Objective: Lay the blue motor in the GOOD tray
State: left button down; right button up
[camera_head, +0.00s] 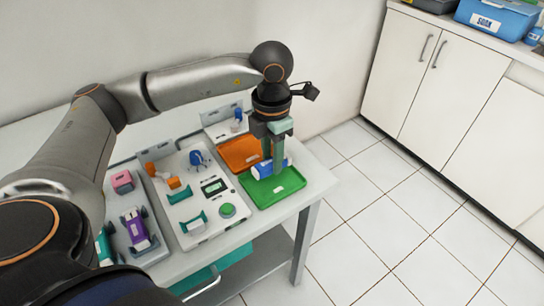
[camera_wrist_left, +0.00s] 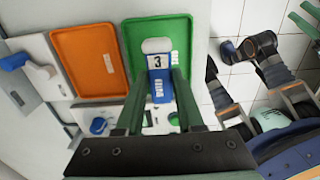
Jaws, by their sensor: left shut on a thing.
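My left gripper (camera_head: 272,172) is shut on the blue motor (camera_head: 262,171), a blue cylinder with a pale end, at the left part of the green tray (camera_head: 291,187). In the left wrist view the motor (camera_wrist_left: 159,86) sits between the green fingers (camera_wrist_left: 158,100) and shows a white label with a 3. The motor overlaps the green tray (camera_wrist_left: 187,28) there; I cannot tell if it touches the floor of the tray. The tray bears a white label too small to read. Green finger-like parts of my right gripper (camera_wrist_left: 305,22) show at the edge, partly cut off.
An orange tray (camera_head: 238,153) lies behind the green one. A white fixture board (camera_head: 203,222) with a green button and blue and teal parts stands to the left. A purple part (camera_head: 137,228) lies further left. The table edge is close to the green tray's right side.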

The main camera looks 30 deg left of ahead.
pick_arm(q)
jog(key=shift+f+b, duration=0.85)
jog(key=shift+f, duration=0.45)
jog(key=shift+f+b, duration=0.55)
jog(key=shift+f, duration=0.35)
jog(key=shift+f, duration=0.1)
jog(key=shift+c, duration=2.3)
grip_release()
notch_tip(320, 180, up, 13)
jog(key=shift+f+p, duration=0.2)
jog(key=shift+p, duration=0.45)
